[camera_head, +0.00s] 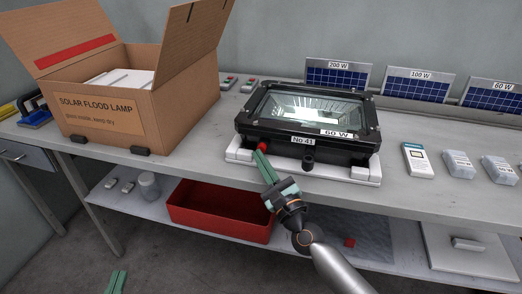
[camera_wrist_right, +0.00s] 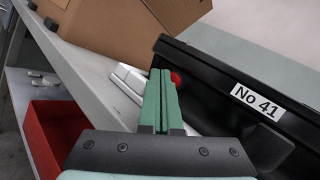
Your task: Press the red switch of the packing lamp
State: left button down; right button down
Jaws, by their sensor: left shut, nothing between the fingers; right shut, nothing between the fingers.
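The lamp is a black floodlight (camera_head: 310,144) labelled "No 41" and "60 W", lying face up on a white stand (camera_head: 345,172) on the bench. Its red switch (camera_head: 262,146) is on the front left side; it also shows in the right wrist view (camera_wrist_right: 176,79), partly hidden by my fingers. My right gripper (camera_head: 260,156) is shut and empty, its green fingertips right at the switch. I cannot tell whether they touch it. My left gripper (camera_head: 115,282) is shut and empty, low at the bottom left, away from the bench.
An open cardboard box (camera_head: 140,110) marked "SOLAR FLOOD LAMP" stands left of the floodlight. Small solar panels (camera_head: 338,75) line the back, and small packs (camera_head: 458,164) lie at right. A red bin (camera_head: 220,210) sits on the lower shelf. The bench front edge runs below the lamp.

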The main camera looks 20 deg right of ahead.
jog(key=shift+w+d+r, duration=0.3)
jog(key=shift+d+r, duration=0.05)
jog(key=shift+d, duration=0.15)
jog(key=shift+s+a, duration=0.15)
jog(key=shift+s+a+f, duration=0.15)
jog(key=shift+a+f, duration=0.05)
jog(key=shift+f, duration=0.05)
jog(key=shift+s, duration=0.15)
dwell(0.4)
jog(key=s+a, duration=0.1)
jog(key=s, duration=0.1)
jog(key=s+a+p, duration=0.1)
jog(key=s+a, duration=0.1)
jog(key=shift+s+a+p, duration=0.1)
jog(key=shift+p, duration=0.2)
dwell(2.1)
